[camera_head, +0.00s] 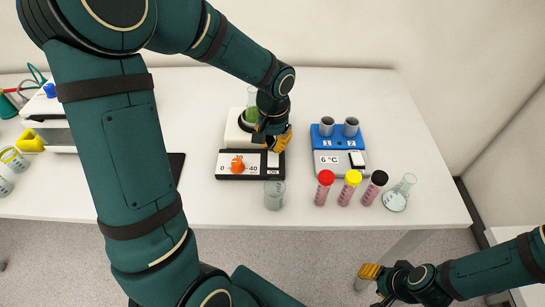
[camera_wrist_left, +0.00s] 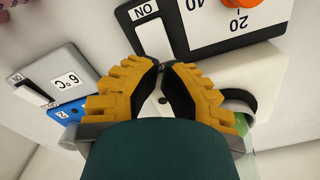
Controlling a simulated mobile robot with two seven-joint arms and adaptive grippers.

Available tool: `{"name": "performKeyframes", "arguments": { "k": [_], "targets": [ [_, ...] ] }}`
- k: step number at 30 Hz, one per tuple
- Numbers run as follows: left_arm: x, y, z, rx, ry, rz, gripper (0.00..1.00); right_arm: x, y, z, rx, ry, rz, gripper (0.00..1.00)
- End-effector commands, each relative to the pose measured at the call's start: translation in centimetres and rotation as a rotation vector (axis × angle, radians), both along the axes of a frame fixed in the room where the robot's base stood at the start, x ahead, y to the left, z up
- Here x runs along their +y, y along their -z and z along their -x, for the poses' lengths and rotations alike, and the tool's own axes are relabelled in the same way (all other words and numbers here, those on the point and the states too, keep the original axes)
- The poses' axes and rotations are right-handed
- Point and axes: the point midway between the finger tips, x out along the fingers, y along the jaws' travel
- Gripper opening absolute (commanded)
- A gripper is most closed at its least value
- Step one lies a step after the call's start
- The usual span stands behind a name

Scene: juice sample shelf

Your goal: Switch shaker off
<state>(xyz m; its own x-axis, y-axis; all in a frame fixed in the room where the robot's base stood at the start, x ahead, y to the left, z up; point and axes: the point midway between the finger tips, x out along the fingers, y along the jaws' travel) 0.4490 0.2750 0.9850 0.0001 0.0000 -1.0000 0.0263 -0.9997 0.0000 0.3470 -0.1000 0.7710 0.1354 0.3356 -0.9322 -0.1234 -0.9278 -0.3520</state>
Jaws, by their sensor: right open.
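The shaker (camera_head: 236,135) is a white device with a black-edged front panel, an orange knob (camera_head: 237,164) and a white rocker switch (camera_head: 273,160) at the panel's right end. A flask with green contents (camera_head: 251,112) stands on it, partly hidden by my arm. My left gripper (camera_head: 271,146) is over the shaker just behind the switch. Touch cannot be told. My right gripper (camera_head: 369,272) is open and empty, off the table's front edge.
A blue and grey device (camera_head: 328,160) reading 6 °C, with its own switch and two metal cups, stands right of the shaker. Capped tubes (camera_head: 350,188) and a flask (camera_head: 397,195) stand before it. A beaker (camera_head: 274,195) stands before the shaker. The table's right back is clear.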

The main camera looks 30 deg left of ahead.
Motion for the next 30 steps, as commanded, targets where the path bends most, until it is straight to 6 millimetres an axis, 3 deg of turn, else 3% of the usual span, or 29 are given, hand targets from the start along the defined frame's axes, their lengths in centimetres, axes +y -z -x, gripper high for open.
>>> {"name": "performKeyframes", "arguments": {
  "k": [30],
  "targets": [
    [-0.01, 0.67, 0.0, 0.0, 0.0, 0.0, 0.0, 0.0, 0.54, 0.0, 0.0, 0.0, 0.0, 0.47]
  ]
}}
